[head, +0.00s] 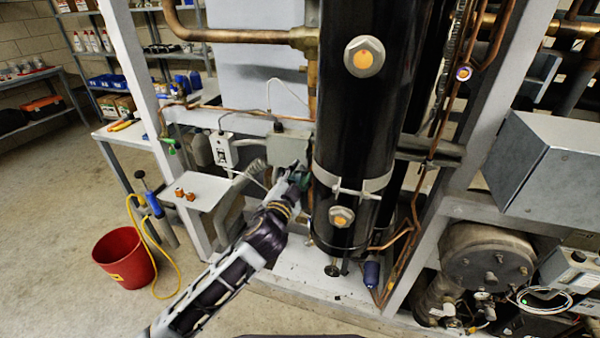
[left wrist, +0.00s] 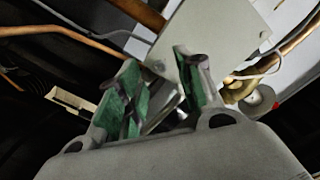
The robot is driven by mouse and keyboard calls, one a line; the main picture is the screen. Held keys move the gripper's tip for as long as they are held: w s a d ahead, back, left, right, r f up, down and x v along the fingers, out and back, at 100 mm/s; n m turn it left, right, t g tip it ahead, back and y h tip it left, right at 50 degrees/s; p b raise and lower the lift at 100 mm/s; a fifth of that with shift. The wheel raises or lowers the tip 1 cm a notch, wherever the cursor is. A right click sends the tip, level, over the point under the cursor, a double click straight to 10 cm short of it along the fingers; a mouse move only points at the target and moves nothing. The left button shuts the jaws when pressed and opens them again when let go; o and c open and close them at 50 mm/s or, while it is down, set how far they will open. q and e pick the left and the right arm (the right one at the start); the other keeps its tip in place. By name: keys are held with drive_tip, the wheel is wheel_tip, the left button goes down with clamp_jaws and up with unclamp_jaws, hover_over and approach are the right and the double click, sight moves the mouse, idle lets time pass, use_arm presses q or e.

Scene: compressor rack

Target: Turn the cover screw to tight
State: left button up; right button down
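A grey box with a flat cover (head: 285,147) is mounted left of the black cylinder, and my left gripper (head: 300,172) is just below its lower right corner. In the left wrist view a pale grey cover plate (left wrist: 218,55) lies beyond the fingertips. Small dark spots at its corners may be screws, but they are too small to be sure. My left gripper (left wrist: 162,68) shows two green-padded fingers spread apart, with no object clearly held between them. The lower left corner of the plate lies close to the gap; I cannot tell whether they touch. My right gripper is not in view.
The black cylinder (head: 362,120) stands right beside my left gripper. Copper pipes (head: 240,38) and a white frame post (head: 150,110) surround the area. A small shelf (head: 205,188) with brass fittings and a red bucket (head: 124,258) are at the left. The floor at left is mostly clear.

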use_arm(q)
drive_tip(key=shift+x, duration=0.95)
clamp_jaws()
